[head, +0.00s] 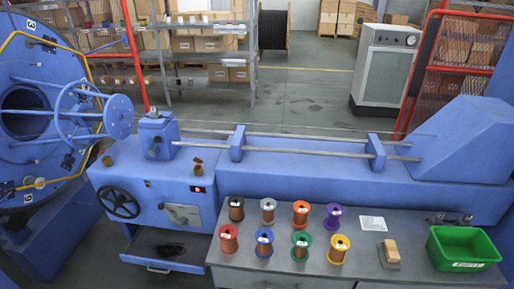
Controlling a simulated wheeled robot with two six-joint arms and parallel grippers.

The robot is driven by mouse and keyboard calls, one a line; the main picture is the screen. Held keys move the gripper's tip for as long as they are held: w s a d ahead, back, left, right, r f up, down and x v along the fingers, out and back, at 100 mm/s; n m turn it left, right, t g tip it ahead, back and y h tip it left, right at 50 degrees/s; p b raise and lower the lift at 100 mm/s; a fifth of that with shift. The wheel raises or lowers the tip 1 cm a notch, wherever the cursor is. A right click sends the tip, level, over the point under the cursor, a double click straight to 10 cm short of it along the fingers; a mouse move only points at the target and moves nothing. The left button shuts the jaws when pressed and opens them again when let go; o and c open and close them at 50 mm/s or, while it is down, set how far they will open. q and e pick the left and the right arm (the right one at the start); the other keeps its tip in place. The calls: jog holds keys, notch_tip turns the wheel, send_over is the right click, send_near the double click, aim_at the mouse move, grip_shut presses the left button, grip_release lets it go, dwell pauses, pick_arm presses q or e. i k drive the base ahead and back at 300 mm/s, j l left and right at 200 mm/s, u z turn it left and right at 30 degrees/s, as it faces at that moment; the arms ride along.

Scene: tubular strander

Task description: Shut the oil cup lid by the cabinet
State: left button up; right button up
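Two small brass-coloured cups sit on top of the blue machine housing in the head view. The right one, an oil cup (198,170), stands near the housing's front right corner. A brown-gold piece at its top looks like a lid (197,161) tipped up, but it is too small to be sure. The left cup (107,160) is near the housing's left edge, and its lid state cannot be made out. Neither of my grippers shows in the view.
Below the cups are a black handwheel (118,202) and an open drawer (165,262). A grey table (350,262) on the right holds several coloured spools, a sponge-like block (390,249) and a green bin (462,250). A grey cabinet (383,72) stands behind.

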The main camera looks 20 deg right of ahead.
aim_at(197, 160)
jog(key=i+j+z, duration=0.35)
jog(key=j+z, duration=0.2)
jog(key=j, duration=0.2)
jog(key=i+j+z, duration=0.1)
jog(key=j+z, duration=0.15)
jog(key=j, duration=0.15)
jog(key=i+j+z, duration=0.1)
jog(key=j+z, duration=0.15)
jog(key=j, duration=0.2)
jog(key=j+z, duration=0.25)
jog(key=j, duration=0.85)
jog(key=i+j, duration=0.1)
jog(key=j, duration=0.6)
